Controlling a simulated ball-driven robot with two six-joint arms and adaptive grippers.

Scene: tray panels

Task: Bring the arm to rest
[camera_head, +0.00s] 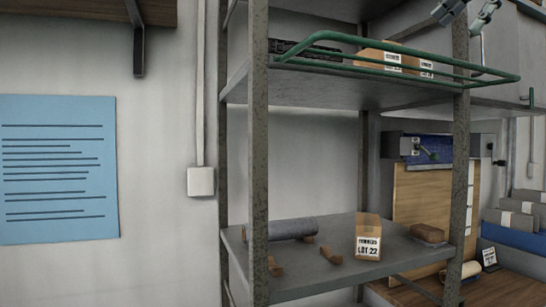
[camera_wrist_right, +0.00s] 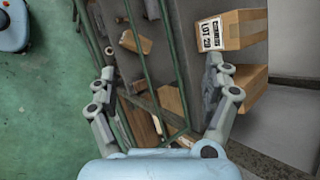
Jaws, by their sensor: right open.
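My right gripper (camera_head: 466,12) shows at the top right edge of the head view, beside the upper part of the metal shelf rack (camera_head: 258,150). Its two fingers are spread apart. In the right wrist view the gripper (camera_wrist_right: 160,75) is open, with a finger on each side and nothing held between them. Beyond the fingers lie the green rail (camera_wrist_right: 147,75) and cardboard boxes; whether the right finger touches a box cannot be told. My left gripper is not in view.
The upper shelf has a green guard rail (camera_head: 400,68) and cardboard boxes (camera_head: 385,58). The lower shelf (camera_head: 345,268) holds a grey roll (camera_head: 285,228), a labelled box (camera_head: 368,237) and small brown pieces. A bench with a wooden board (camera_head: 425,205) stands right. Green floor (camera_wrist_right: 45,100) is open at left.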

